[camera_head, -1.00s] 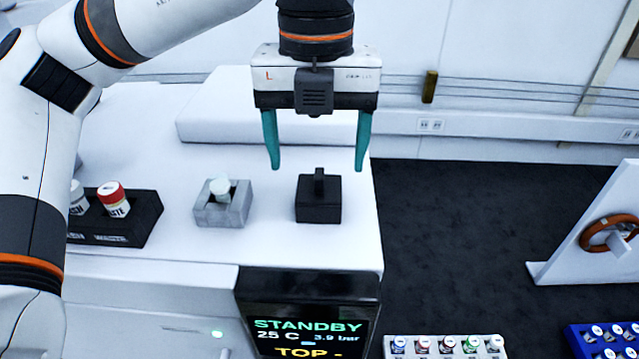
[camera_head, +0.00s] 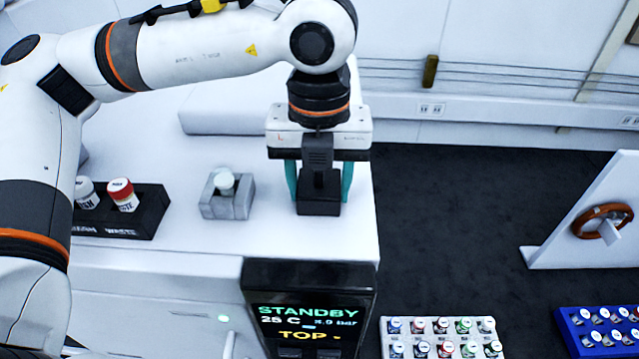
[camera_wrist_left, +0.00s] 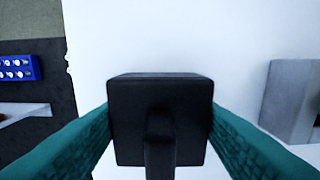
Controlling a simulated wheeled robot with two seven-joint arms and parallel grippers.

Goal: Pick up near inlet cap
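A black block with an upright tab (camera_head: 318,208), which looks like the inlet cap, sits on the white bench top near its right edge. My left gripper (camera_head: 319,190) is down over it, with one teal finger on each side. In the left wrist view the black block (camera_wrist_left: 128,105) fills the gap between the fingers, and both fingers meet its sides. The gripper looks shut on it. The block appears to rest on the bench; a small lift cannot be told. My right gripper is not in view.
A grey holder (camera_head: 238,207) with a pale round-topped piece stands left of the block. Further left is a black rack (camera_head: 150,215) with white and red-capped bottles. A display (camera_head: 308,318) stands in front. Vial trays and an orange handwheel (camera_head: 600,222) are at right.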

